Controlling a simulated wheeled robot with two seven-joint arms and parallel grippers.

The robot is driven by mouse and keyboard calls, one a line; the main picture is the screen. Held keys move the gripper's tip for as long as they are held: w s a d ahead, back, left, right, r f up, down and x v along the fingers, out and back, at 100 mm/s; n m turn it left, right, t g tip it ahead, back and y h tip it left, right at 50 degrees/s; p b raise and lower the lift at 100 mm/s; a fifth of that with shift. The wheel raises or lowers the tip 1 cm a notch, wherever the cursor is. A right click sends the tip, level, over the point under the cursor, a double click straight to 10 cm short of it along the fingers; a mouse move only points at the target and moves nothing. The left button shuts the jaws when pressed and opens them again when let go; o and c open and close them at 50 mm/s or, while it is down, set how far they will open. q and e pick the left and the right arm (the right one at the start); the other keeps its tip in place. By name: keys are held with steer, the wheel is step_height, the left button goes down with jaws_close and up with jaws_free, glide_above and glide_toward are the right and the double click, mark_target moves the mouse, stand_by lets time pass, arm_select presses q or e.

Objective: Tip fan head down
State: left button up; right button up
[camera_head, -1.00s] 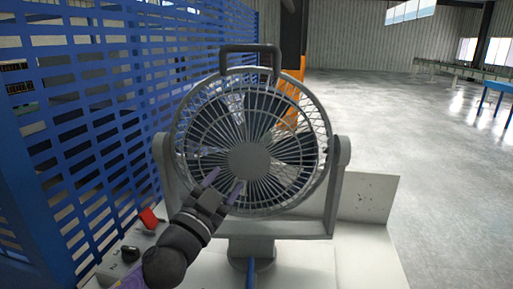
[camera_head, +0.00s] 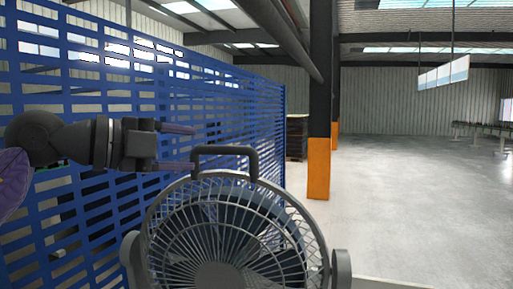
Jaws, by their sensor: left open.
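The grey fan head (camera_head: 235,232) stands in the lower middle of the head view, its round wire cage facing me. Its lower part is cut off by the picture's bottom edge. A dark handle (camera_head: 226,152) arches over the top of the cage. My left gripper (camera_head: 193,148) is level, pointing right, with its two purple fingers apart, one above the other. The fingertips are at the left end of the handle and nothing shows between them; I cannot tell whether they touch it. My right gripper is not in view.
A blue slatted fence (camera_head: 105,190) runs along the left, behind my left arm and the fan. An orange and black column (camera_head: 319,165) stands further back. The grey floor (camera_head: 420,200) at the right is open.

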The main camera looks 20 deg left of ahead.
mark_target(219, 151)
arm_select(q)
steer(key=w+d+p, duration=0.2)
steer(key=shift+w+d+p, duration=0.1)
steer(key=shift+w+p, duration=0.05)
steer(key=shift+p, duration=0.2)
steer(key=p+x, duration=0.1)
steer(key=x, duration=0.3)
steer(key=shift+f, duration=0.1)
steer(key=shift+w+f, duration=0.1)
steer(key=shift+w, duration=0.25)
steer(key=shift+s, duration=0.35)
steer(key=shift+w+f, duration=0.1)
steer(key=shift+w, duration=0.1)
steer(key=c, duration=0.5)
jaws_close()
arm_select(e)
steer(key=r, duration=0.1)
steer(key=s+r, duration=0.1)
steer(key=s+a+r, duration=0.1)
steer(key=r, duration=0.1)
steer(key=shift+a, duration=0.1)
